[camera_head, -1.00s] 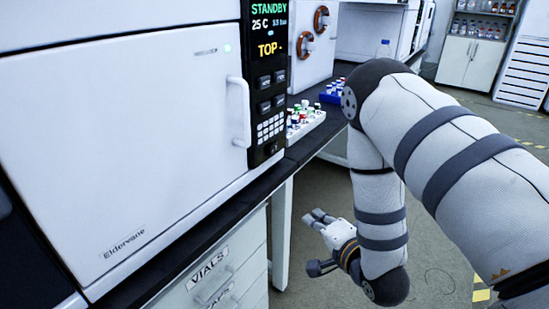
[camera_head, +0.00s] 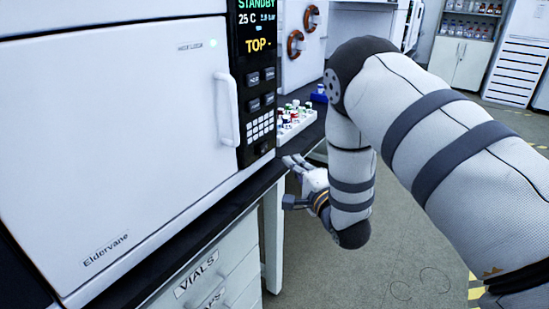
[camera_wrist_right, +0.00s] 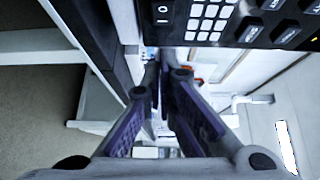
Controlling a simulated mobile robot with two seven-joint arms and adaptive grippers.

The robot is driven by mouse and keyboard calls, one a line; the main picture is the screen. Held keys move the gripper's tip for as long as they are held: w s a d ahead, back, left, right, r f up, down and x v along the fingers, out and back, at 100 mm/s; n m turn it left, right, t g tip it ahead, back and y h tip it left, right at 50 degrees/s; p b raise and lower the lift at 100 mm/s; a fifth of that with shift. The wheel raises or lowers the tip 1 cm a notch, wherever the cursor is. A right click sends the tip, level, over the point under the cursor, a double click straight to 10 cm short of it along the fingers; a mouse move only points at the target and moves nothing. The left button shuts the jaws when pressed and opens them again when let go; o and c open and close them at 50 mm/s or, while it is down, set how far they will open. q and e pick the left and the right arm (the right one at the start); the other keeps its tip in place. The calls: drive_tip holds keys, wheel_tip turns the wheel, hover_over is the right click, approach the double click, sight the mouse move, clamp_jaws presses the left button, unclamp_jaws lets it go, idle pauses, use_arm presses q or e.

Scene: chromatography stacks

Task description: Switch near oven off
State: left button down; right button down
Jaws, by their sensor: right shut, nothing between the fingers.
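The near oven (camera_head: 110,130) is a large white unit labelled "Eldervane", its door closed. Its black control panel (camera_head: 239,75) reads STANDBY, 25 C and TOP, with a white keypad (camera_head: 261,126) below. A black I/O rocker switch (camera_wrist_right: 163,14) shows beside the keypad at the top of the right wrist view. My right gripper (camera_head: 293,164) is below and slightly right of the panel, by the bench edge, apart from the switch. In the right wrist view its fingers (camera_wrist_right: 165,74) converge, shut and empty. My left gripper is not in view.
A white tray of coloured-cap vials (camera_head: 299,121) stands on the black bench, right of the panel. The door handle (camera_head: 228,111) sticks out left of the panel. Drawers (camera_head: 215,275), one labelled VIALS, are below.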

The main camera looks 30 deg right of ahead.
sight(267, 148)
drive_tip(key=w, duration=0.2)
drive_tip(key=w+a, duration=0.1)
drive_tip(key=w, duration=0.2)
drive_tip(key=shift+w+a, duration=0.3)
drive_tip(key=shift+a, duration=0.05)
drive_tip(key=shift+w+a+r+m+h, duration=0.1)
drive_tip(key=shift+w+a+m+h, duration=0.2)
drive_tip(key=shift+a+m+h, duration=0.3)
drive_tip(key=shift+d+h, duration=0.1)
drive_tip(key=shift+h, duration=0.2)
